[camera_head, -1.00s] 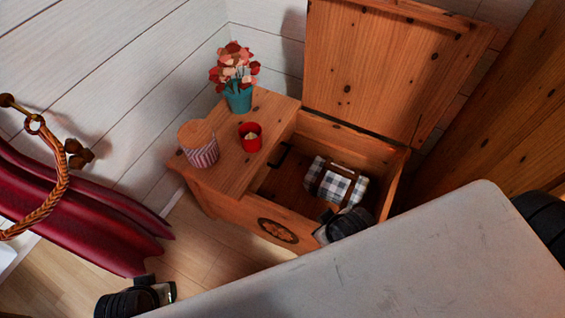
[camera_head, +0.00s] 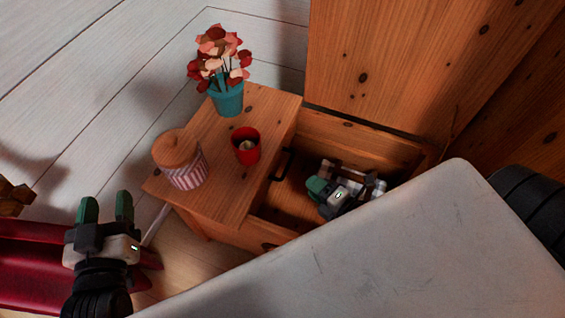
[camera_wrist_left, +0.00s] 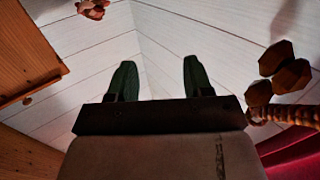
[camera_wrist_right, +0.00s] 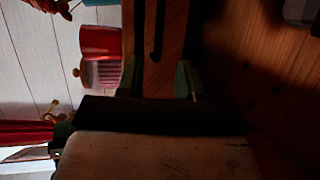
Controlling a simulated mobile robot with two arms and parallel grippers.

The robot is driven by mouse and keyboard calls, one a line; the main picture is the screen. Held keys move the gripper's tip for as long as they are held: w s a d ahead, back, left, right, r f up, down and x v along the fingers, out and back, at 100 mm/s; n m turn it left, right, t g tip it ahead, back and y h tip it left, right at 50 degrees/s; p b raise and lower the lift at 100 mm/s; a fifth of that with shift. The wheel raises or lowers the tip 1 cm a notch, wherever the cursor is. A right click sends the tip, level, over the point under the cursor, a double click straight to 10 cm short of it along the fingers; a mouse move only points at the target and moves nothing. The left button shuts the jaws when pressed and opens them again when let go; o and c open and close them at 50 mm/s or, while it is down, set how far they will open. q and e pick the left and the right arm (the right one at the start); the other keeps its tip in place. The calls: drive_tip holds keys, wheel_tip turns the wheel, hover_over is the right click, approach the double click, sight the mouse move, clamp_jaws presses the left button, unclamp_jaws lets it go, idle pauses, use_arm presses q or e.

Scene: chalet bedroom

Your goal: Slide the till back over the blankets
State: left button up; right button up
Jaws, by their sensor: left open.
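The till appears to be the wooden section (camera_head: 215,190) at the left of the chest, with a black handle (camera_head: 282,165) on its inner side; the handle also shows in the right wrist view (camera_wrist_right: 157,35). A folded black-and-white plaid blanket (camera_head: 377,186) lies in the chest's open right part, partly hidden by my right gripper. My right gripper (camera_head: 320,182) is open inside the chest, right of the handle and apart from it. In its wrist view, the handle lies beyond the gap between the fingers. My left gripper (camera_head: 105,207) is open and empty, left of the chest.
The raised lid (camera_head: 400,70) stands behind. A dark red object (camera_head: 35,262) lies near my left gripper.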

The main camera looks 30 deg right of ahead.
sight(287, 167)
use_arm(q)
drive_tip(key=s+r+t+h+b, duration=0.3)
drive_tip(key=s+r+t, duration=0.1)
drive_tip(key=r+t, duration=0.5)
drive_tip(key=shift+d+h, duration=0.3)
use_arm(e)
drive_tip(key=shift+x, duration=5.35)
drive_tip(key=shift+r, duration=0.1)
clamp_jaws()
